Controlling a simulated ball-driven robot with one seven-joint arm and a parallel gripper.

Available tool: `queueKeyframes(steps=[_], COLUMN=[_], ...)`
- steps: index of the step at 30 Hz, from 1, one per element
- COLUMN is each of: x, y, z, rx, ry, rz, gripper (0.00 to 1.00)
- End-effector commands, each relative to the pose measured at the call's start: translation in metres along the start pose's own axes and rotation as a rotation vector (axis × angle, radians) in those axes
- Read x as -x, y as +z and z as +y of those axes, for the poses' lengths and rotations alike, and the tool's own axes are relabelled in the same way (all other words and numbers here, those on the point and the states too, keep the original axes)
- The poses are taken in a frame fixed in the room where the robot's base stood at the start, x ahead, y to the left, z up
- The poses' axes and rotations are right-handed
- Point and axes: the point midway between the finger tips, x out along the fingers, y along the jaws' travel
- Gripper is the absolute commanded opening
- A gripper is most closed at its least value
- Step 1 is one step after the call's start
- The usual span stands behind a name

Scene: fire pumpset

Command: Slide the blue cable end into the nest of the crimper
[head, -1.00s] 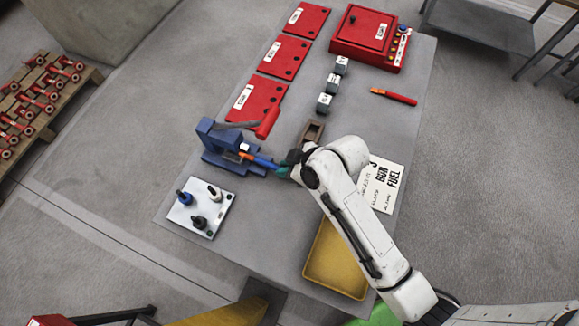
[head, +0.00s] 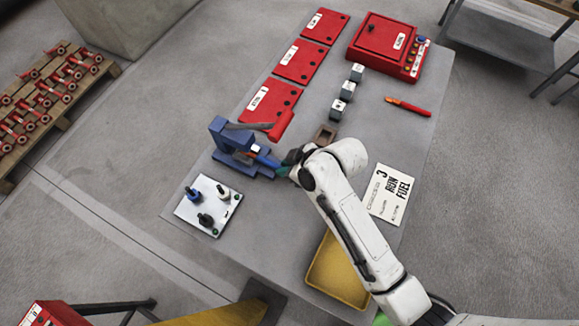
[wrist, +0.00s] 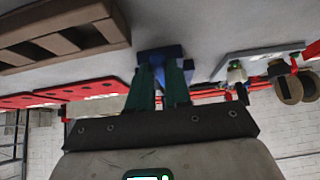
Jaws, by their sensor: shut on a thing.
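The blue crimper (head: 222,137) stands on the grey table, with a grey lever along its top ending in a red handle (head: 281,124). My gripper (head: 284,170) is to the right of the crimper, shut on the blue cable (head: 266,161). The cable points left into the crimper's front; its end is at the small pale and orange spot by the nest (head: 256,150). I cannot tell whether the end is inside the nest. In the wrist view my green fingers (wrist: 159,88) point at a blue shape, probably the crimper (wrist: 163,55); the cable between them is mostly hidden.
A white plate with several pegs (head: 208,206) lies in front of the crimper. Red panels (head: 270,101), grey blocks (head: 347,91), a brown open block (head: 325,135) and a yellow tray (head: 338,272) are around.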

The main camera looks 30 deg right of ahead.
Motion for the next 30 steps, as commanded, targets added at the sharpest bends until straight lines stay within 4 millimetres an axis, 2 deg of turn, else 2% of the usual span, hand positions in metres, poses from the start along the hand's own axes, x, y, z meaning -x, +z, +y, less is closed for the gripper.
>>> queueKeyframes(steps=[1, 2, 11, 21, 26, 30], x=[-0.001, -0.001, -0.001, 0.005, 0.027, 0.054], y=[-0.002, -0.002, -0.001, -0.001, -0.001, -0.001], z=[0.000, 0.000, 0.000, 0.000, 0.000, 0.000], rx=[0.001, 0.000, 0.000, 0.000, 0.001, 0.001], ry=[0.000, 0.000, 0.000, 0.000, 0.002, 0.003], rz=[0.001, 0.001, 0.000, 0.000, 0.003, 0.003], gripper=[0.00, 0.20, 0.48, 0.48, 0.48, 0.48])
